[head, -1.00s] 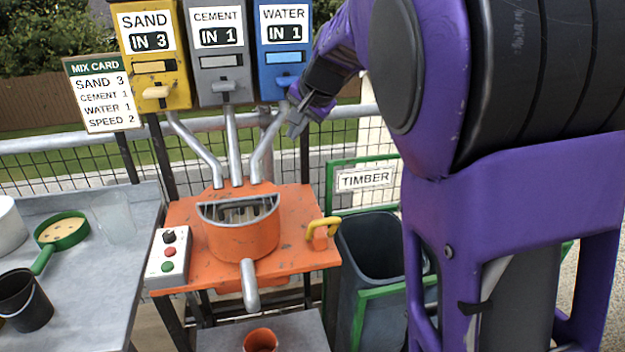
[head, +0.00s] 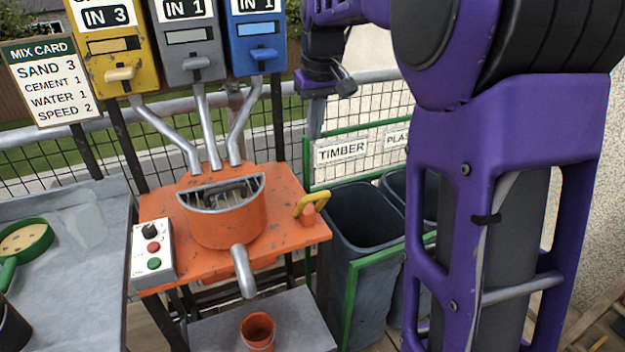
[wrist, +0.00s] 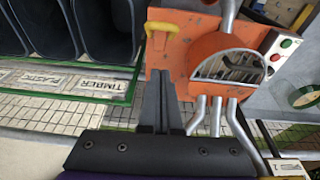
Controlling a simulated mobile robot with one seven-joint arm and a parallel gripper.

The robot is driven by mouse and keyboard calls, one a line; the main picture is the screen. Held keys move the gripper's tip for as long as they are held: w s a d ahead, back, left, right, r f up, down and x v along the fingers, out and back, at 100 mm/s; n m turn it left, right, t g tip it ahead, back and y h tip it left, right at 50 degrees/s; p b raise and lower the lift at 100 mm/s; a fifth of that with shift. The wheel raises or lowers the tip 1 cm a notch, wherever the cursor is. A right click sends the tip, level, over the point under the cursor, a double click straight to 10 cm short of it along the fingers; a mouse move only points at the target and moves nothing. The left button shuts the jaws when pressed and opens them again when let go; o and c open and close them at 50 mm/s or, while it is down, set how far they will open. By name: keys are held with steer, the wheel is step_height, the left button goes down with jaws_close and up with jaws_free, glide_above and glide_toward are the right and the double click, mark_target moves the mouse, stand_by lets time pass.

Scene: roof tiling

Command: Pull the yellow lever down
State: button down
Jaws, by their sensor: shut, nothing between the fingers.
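The yellow lever (head: 309,204) is a bent handle on an orange mount at the right edge of the orange mixer stand (head: 290,240). It stands raised above the stand's top. In the wrist view the yellow lever (wrist: 168,27) shows at the top, beyond my fingertips. My gripper (head: 315,125) hangs above and behind the lever in the head view, apart from it. In the wrist view my gripper (wrist: 162,75) is shut and empty, its fingers pointing towards the lever.
Dark bins (head: 365,220) in a green frame stand right of the mixer. The mixer drum (head: 228,222) and a control box (head: 153,250) sit left of the lever. The blue water dispenser (head: 256,35) and a rail with mesh are behind.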

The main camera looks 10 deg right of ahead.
steer(key=shift+f, duration=0.1)
steer(key=shift+s+d+f+b+x, duration=0.1)
steer(key=shift+s+b+x, duration=0.35)
steer(key=shift+x, duration=1.65)
steer(key=shift+s+d+f+b+x, duration=0.15)
steer(key=shift+s+b+x, duration=0.35)
steer(key=shift+x, duration=1.6)
steer(key=shift+s+d+f+b+x, duration=0.1)
steer(key=shift+s+b+x, duration=0.35)
steer(key=shift+x, duration=1.7)
